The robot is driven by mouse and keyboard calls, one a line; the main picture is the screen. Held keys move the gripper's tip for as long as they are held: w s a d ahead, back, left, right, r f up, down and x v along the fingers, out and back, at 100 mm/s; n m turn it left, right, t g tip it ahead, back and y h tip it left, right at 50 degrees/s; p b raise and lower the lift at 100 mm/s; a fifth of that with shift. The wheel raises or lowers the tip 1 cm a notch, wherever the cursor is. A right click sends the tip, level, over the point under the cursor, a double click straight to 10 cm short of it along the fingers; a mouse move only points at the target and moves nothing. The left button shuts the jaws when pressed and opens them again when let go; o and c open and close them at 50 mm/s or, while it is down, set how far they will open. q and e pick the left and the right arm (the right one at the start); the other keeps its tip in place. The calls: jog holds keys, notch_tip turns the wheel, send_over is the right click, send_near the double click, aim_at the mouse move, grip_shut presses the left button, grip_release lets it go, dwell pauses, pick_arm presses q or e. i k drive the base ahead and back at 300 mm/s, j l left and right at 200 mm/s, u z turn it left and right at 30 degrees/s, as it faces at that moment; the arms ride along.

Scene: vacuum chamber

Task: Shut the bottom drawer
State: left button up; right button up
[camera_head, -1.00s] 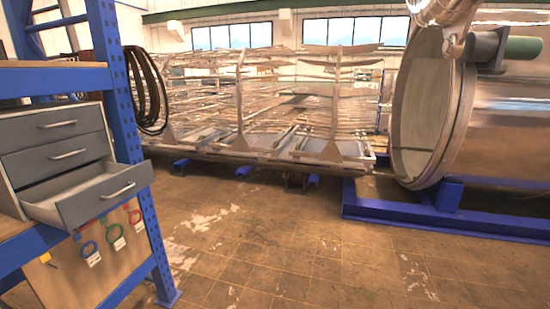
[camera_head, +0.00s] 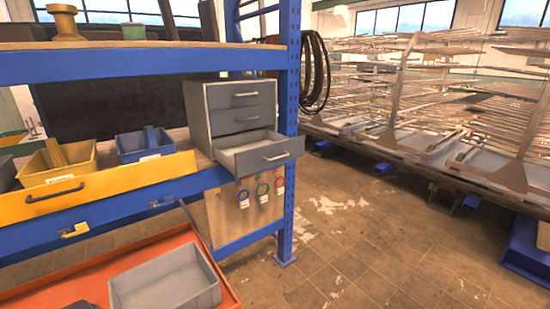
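A small grey drawer cabinet (camera_head: 203,112) stands on the blue shelf rack at the centre left of the head view. Its two upper drawers, the top one (camera_head: 246,95) and the middle one (camera_head: 247,119), are shut. The bottom drawer (camera_head: 268,155) is pulled out toward the right, with its pale inside showing and a handle on its front. Neither of my grippers is in view.
A blue rack post (camera_head: 289,120) stands right beside the cabinet. A yellow bin (camera_head: 58,160) and a blue bin (camera_head: 143,143) sit left of it. A grey tray (camera_head: 165,290) lies low in front on an orange surface. Floor (camera_head: 370,235) to the right is clear.

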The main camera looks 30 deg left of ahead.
aim_at(243, 155)
jog(key=u, duration=1.15)
